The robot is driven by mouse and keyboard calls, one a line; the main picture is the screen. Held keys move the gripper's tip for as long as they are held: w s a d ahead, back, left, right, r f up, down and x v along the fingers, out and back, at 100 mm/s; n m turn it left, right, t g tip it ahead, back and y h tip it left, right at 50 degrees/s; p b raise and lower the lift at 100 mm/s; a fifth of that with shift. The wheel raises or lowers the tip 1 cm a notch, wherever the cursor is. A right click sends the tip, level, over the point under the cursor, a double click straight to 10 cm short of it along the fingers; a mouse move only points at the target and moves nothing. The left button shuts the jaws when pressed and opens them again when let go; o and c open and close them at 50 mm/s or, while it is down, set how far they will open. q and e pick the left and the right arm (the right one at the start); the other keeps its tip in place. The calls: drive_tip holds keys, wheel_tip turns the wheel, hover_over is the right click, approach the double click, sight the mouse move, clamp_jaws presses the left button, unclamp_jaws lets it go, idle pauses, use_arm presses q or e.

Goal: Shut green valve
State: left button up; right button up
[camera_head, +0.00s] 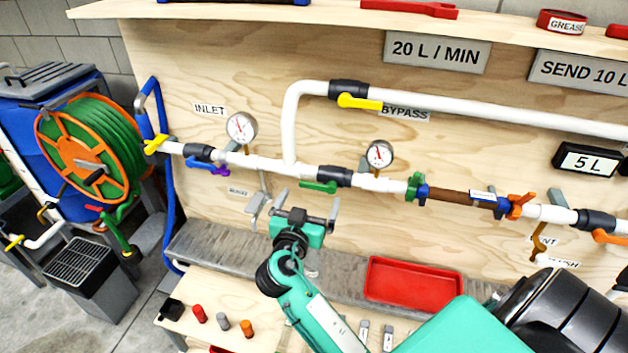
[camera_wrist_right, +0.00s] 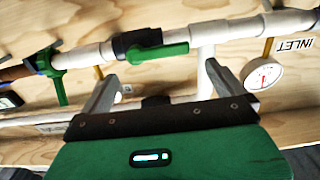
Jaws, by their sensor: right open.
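The green valve handle (camera_head: 318,187) sits on a black valve body (camera_head: 334,176) in the white pipe on the plywood wall. The handle lies roughly along the pipe, pointing left in the head view. In the right wrist view the green handle (camera_wrist_right: 157,53) shows beyond the fingers, on the black body (camera_wrist_right: 125,42). My right gripper (camera_head: 295,207) is open and empty, below and left of the handle in the head view, apart from it. Its two fingers (camera_wrist_right: 160,88) spread wide in the wrist view, with the handle ahead between them. My left gripper is not in view.
A green wing fitting (camera_head: 415,186) sits right of the valve. A red tray (camera_head: 413,285) lies below the pipe. A hose reel (camera_head: 88,150) stands left.

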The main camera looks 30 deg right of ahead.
sight(316, 186)
drive_tip(key=p+x, duration=0.1)
drive_tip(key=x, duration=0.4)
drive_tip(key=shift+w+d+p, duration=0.1)
drive_tip(key=shift+p, duration=0.25)
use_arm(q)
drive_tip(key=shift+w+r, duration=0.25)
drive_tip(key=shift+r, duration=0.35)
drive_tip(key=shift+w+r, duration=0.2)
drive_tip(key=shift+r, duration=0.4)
use_arm(e)
drive_tip(key=c, duration=1.3)
drive_tip(key=shift+c, duration=0.2)
